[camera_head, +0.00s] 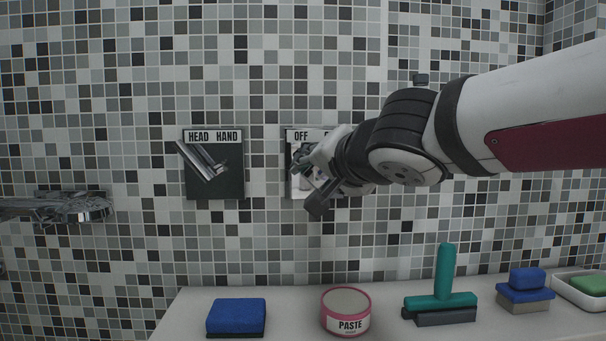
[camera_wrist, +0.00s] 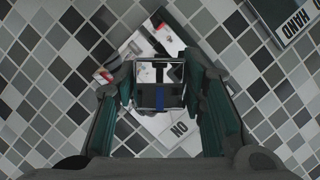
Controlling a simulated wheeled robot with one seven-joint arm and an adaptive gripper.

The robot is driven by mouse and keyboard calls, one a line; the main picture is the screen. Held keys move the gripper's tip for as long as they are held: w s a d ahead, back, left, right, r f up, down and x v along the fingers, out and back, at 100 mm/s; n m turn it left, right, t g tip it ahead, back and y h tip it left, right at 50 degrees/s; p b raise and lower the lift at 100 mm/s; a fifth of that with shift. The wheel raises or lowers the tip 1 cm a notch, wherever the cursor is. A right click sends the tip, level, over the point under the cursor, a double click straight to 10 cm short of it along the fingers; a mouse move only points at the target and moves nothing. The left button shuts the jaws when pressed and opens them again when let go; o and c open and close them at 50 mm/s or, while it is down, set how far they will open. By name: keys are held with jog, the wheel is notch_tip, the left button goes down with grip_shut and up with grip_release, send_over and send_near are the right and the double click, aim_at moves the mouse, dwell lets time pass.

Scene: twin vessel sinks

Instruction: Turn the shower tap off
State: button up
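A second panel marked "HEAD HAND" (camera_head: 225,185) with its own chrome lever (camera_head: 204,160) is to the left. A chrome fixture (camera_head: 75,208) is at the far left. A shelf below (camera_head: 280,310) holds a blue sponge (camera_head: 236,315), a paste tin (camera_head: 346,311) and a teal-handled tool (camera_head: 443,290).

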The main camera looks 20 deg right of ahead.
jog(key=c, duration=0.5)
jog(key=shift+o, duration=0.2)
jog(key=shift+n, duration=0.3)
jog(key=shift+f+n+g+h, duration=0.1)
jog(key=shift+n+g+h, duration=0.4)
jog(key=shift+n+h, duration=0.5)
jog(key=shift+n+g+h+b, duration=0.4)
jog(key=shift+n+h+b, duration=0.4)
jog(key=shift+n+b, duration=0.85)
jog(key=o, duration=1.2)
jog(key=shift+c, duration=0.2)
